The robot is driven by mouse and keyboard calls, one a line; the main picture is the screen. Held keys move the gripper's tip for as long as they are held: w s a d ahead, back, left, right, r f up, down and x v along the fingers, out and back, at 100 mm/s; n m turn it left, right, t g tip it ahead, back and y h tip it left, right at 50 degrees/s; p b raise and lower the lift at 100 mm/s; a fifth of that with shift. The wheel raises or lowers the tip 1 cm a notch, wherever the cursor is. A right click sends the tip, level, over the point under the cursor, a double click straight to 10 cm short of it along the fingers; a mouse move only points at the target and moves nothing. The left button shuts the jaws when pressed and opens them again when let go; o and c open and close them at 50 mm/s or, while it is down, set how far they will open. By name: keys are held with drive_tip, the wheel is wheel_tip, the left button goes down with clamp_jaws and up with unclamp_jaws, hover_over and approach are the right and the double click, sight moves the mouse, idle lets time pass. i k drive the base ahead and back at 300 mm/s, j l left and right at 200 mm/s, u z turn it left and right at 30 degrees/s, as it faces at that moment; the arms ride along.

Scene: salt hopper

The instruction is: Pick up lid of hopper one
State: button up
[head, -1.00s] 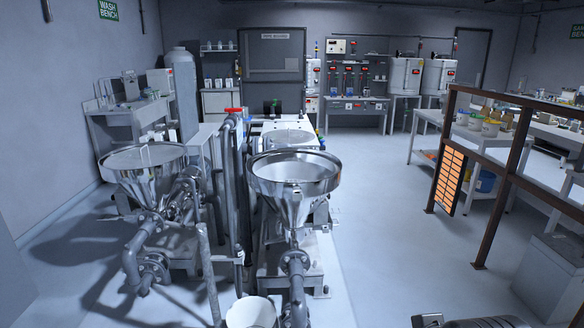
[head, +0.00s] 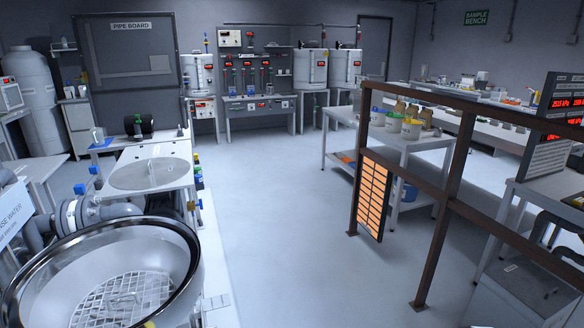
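A large open steel hopper (head: 180,250) fills the lower left of the head view, cut off by the frame's edges. Its wide shiny rim is uncovered, and a round wire grate (head: 125,300) shows inside. A flat grey round disc (head: 150,173) lies on a white bench-like stand (head: 122,157) just behind the hopper; it may be a lid, but no label shows which hopper it belongs to. My gripper is not in view. A small yellow bit shows at the bottom edge inside the hopper, too cut off to identify.
A brown railing (head: 455,170) with an orange panel (head: 371,196) stands at right, before a table with tubs (head: 411,128). The middle floor (head: 275,220) is clear.

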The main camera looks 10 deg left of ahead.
sight(155, 173)
drive_tip(key=i+u, duration=0.15)
drive_tip(key=i, duration=0.45)
drive_tip(key=i+u, duration=0.15)
drive_tip(key=i, duration=0.45)
drive_tip(key=i+u, duration=0.15)
drive_tip(key=i, duration=0.4)
drive_tip(key=i+l+u, duration=0.15)
drive_tip(key=i, duration=0.45)
drive_tip(key=i+j+u, duration=0.4)
drive_tip(key=i+u, duration=0.35)
drive_tip(key=i+j+u, duration=0.1)
drive_tip(key=i+u, duration=0.3)
drive_tip(key=i, duration=0.15)
drive_tip(key=i+l+u, duration=0.1)
drive_tip(key=i+u, duration=0.3)
